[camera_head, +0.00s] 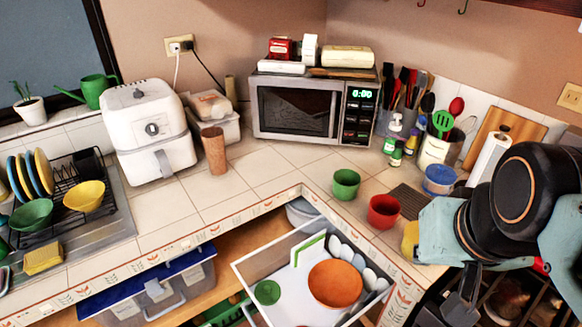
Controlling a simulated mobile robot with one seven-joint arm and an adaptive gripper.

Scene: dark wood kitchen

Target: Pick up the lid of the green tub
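A small round green piece (267,292), which looks like the lid, lies in the open white drawer (250,270) at its front left, left of an orange bowl. A green tub (346,184), open at the top, stands on the tiled counter behind the drawer, left of a red tub. My arm comes in from the right edge. The dark part at its lower end, which seems to be my gripper (462,297), hangs low at the right, well apart from the green piece and the drawer. Its fingers are too dark to make out clearly.
The orange bowl (335,284) fills the drawer's middle, with white spoons (360,262) behind it and a green-edged white board (309,250) at the left. A red tub (384,211) stands near the counter's edge. A blue-lidded bin (160,290) is under the counter.

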